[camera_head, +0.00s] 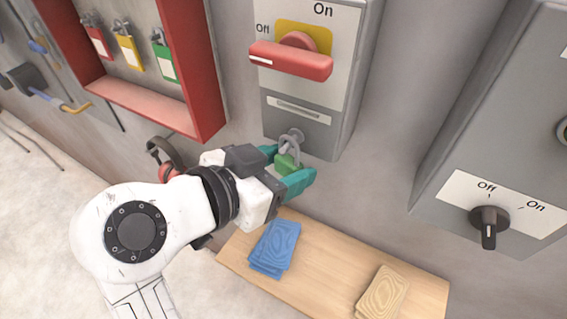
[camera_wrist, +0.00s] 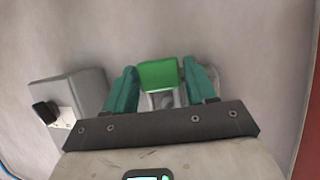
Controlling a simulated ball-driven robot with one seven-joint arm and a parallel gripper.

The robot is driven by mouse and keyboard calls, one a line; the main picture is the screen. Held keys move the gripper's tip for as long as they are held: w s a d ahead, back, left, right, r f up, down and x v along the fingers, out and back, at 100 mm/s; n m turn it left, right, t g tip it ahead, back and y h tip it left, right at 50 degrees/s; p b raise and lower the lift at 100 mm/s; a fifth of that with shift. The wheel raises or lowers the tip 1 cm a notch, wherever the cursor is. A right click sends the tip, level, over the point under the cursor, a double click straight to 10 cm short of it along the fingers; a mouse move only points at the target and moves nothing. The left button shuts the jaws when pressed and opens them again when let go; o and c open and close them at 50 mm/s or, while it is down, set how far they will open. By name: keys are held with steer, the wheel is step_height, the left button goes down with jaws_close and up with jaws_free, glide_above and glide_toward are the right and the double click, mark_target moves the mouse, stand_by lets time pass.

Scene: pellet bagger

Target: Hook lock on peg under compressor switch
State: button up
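A small green padlock (camera_head: 287,164) with a grey shackle is between the teal fingers of my gripper (camera_head: 284,170). It also shows at the fingertips in the wrist view (camera_wrist: 158,74), with the fingers against its sides. My gripper appears shut on it. The shackle (camera_head: 291,139) is up at the bottom of the grey switch box (camera_head: 301,118), where the peg is. I cannot tell whether the shackle is around the peg. The box's red switch handle (camera_head: 290,61) lies across a yellow plate, its white-marked end toward Off.
A red-framed rack (camera_head: 205,90) at upper left holds red, yellow and green tagged padlocks. Dark-and-red earmuffs (camera_head: 166,160) hang left of my gripper. Below is a wooden shelf (camera_head: 331,268) with blue and tan tags. Another grey switch box (camera_head: 500,120) stands at right.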

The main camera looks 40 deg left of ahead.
steer(key=o, duration=0.4)
steer(key=shift+c, duration=0.2)
steer(key=shift+s, duration=0.1)
steer(key=b+v, duration=0.2)
steer(key=v, duration=0.8)
steer(key=shift+s, duration=0.3)
steer(key=shift+r, duration=0.1)
